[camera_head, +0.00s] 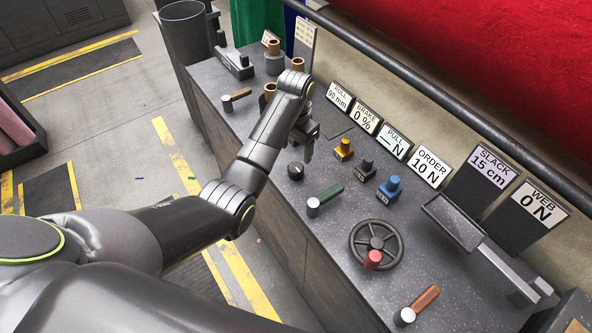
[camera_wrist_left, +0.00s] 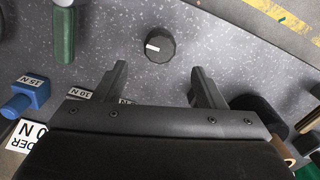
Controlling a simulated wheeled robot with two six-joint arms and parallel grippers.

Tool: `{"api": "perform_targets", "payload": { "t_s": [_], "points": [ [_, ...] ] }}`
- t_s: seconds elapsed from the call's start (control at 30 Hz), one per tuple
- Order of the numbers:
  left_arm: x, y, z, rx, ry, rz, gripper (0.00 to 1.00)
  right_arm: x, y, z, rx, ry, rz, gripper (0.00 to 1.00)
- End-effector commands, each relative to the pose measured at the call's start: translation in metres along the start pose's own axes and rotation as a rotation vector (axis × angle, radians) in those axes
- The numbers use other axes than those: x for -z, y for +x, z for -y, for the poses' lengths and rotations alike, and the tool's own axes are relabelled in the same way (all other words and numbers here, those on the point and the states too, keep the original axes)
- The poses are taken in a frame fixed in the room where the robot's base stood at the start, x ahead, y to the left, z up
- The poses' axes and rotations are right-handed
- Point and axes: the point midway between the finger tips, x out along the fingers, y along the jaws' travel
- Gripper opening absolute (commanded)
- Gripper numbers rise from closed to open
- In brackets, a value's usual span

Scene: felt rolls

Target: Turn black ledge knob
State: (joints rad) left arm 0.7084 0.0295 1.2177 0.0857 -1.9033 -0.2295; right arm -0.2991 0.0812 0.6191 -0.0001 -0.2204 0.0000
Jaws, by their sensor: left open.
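The black ledge knob (camera_head: 295,170) is a small round dial with a white pointer mark, set on the speckled grey ledge (camera_head: 262,150). In the left wrist view the knob (camera_wrist_left: 160,45) stands ahead of the fingertips, roughly centred between them, with its white mark pointing left. My left gripper (camera_head: 308,148) is over the ledge close to the knob, pointing down. In the left wrist view the left gripper (camera_wrist_left: 160,70) has its two fingers wide apart with nothing between them. The fingers do not touch the knob. My right gripper is in neither view.
A green-handled lever (camera_head: 325,198) lies close to the knob. A handwheel (camera_head: 376,242) and an orange-handled lever (camera_head: 418,304) are further along. Label signs and a dark rail line the back.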

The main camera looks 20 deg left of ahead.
Motion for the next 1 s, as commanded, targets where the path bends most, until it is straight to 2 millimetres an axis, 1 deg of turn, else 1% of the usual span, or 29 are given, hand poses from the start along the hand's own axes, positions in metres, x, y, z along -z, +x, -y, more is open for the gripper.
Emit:
{"api": "perform_targets", "payload": {
  "t_s": [0.03, 0.2, 0.3, 0.4, 0.6, 0.87, 0.9, 1.0],
  "points": [
    [-0.001, 0.01, -0.001, -0.002, 0.0, 0.004, 0.64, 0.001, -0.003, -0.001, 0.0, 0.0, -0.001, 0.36],
    [-0.001, 0.047, -0.001, -0.001, -0.001, 0.004, 0.64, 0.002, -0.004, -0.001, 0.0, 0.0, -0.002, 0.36],
    [0.0, 0.064, 0.0, 0.0, 0.0, 0.001, 0.64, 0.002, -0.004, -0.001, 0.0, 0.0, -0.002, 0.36],
    [0.0, 0.076, 0.0, 0.0, 0.0, 0.001, 0.64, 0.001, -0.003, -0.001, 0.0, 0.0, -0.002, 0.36],
    [0.0, 0.087, 0.0, 0.001, 0.0, -0.002, 0.64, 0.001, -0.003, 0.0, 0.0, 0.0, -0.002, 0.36],
    [0.0, 0.088, 0.0, 0.001, 0.0, -0.002, 0.64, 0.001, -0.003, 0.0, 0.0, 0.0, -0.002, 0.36],
    [0.0, 0.088, 0.0, 0.001, 0.0, -0.002, 0.61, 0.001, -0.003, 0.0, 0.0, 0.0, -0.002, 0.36],
    [0.0, 0.088, 0.0, 0.001, 0.0, -0.002, 0.48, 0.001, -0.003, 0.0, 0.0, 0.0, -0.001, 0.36]
  ]
}}
